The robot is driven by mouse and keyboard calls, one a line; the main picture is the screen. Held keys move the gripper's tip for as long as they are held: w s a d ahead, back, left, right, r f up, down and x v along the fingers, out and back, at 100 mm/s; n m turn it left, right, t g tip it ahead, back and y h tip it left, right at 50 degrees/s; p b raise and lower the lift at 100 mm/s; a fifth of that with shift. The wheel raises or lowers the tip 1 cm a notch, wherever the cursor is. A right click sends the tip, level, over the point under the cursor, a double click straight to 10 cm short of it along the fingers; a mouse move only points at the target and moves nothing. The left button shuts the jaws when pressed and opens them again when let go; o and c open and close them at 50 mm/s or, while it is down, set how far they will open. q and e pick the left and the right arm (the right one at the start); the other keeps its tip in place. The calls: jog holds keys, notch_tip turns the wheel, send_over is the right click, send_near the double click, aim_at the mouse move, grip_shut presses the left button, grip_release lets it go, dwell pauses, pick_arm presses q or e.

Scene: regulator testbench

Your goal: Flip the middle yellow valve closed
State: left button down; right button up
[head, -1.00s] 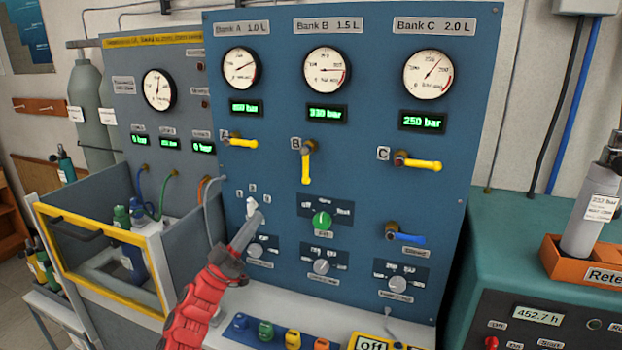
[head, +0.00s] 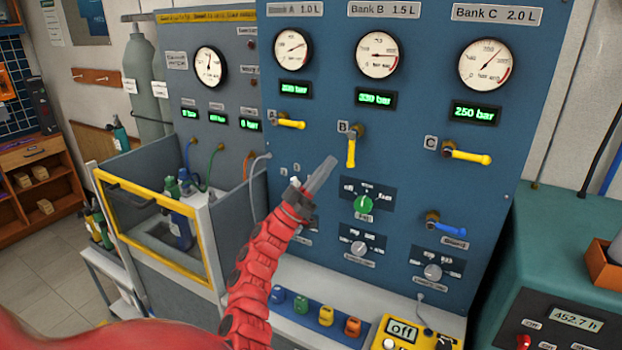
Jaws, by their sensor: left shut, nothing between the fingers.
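The middle yellow valve (head: 351,150), marked B, is on the blue panel under the Bank B gauge. Its handle points straight down. The yellow valve A (head: 290,123) to its left and the yellow valve C (head: 467,154) to its right have handles lying sideways, pointing right. My left gripper (head: 330,163) is shut and empty. Its tip is in front of the panel, just left of and slightly below the middle valve's handle. A gap shows between them in the picture. I do not see my right gripper.
A green knob (head: 364,204) sits below the middle valve, and a blue valve (head: 446,229) is at lower right. Several coloured fittings (head: 326,314) and a yellow box marked off (head: 402,331) stand on the ledge. A yellow-framed enclosure (head: 150,200) is at left.

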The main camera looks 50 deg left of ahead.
aim_at(351, 151)
pick_arm(q)
jog(key=w, duration=0.1)
jog(key=w+d, duration=0.1)
jog(key=shift+w+f, duration=0.1)
jog(key=shift+w, duration=0.25)
